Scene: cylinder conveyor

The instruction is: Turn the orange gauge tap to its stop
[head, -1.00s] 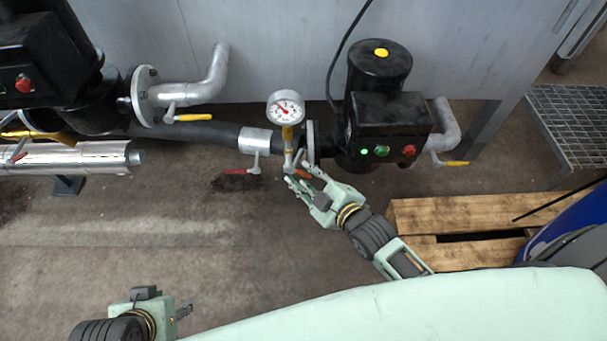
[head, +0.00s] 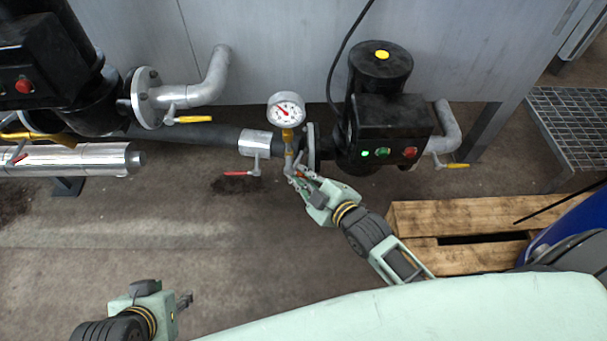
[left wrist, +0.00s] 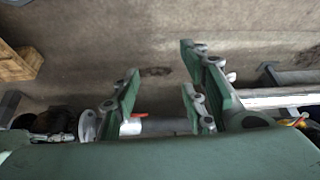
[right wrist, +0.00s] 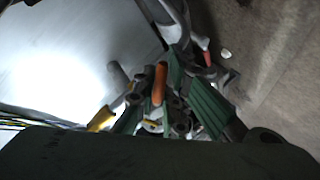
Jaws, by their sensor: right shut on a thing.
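The orange gauge tap (right wrist: 160,82) shows between the fingers of my right gripper (right wrist: 158,105) in the right wrist view, and the fingers are closed around it. In the head view my right gripper (head: 300,178) is at the pipe just below the round white gauge (head: 286,109), and the fingers mostly hide the tap there. The gauge has a red needle and sits on a short brass stem. My left gripper (head: 185,301) is at the lower left of the head view, over bare floor. In the left wrist view its fingers (left wrist: 160,100) are apart with nothing held.
A red-handled valve (head: 240,173) hangs left of the gauge. A black pump (head: 385,125) with lit buttons stands to the right. Yellow-handled valves (head: 192,119) are on other pipes. A wooden pallet (head: 430,215) lies right of my right arm.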

